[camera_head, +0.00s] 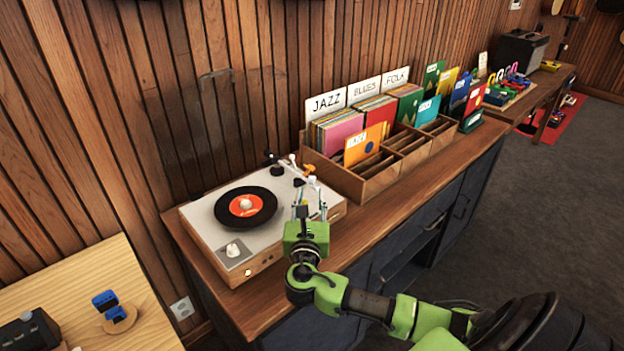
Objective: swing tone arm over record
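The turntable (215,232) stands on the wooden top of a dark cabinet. A black record (262,209) with an orange-red label lies on its platter. The tone arm assembly is at the turntable's back right, with a black part (275,166) and an orange piece (309,169) showing. My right gripper (304,186) is over the turntable's right side, right of the record, close to the tone arm. Its fingers overlap the tone arm in view, so I cannot tell whether they touch it or how far they are shut. My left gripper is out of view.
A wooden record crate (372,189) with JAZZ, BLUES and FOLK dividers stands right behind the turntable. A clear lid (240,110) rises behind it. A light wood table (80,280) is at lower left. Grey floor lies at right.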

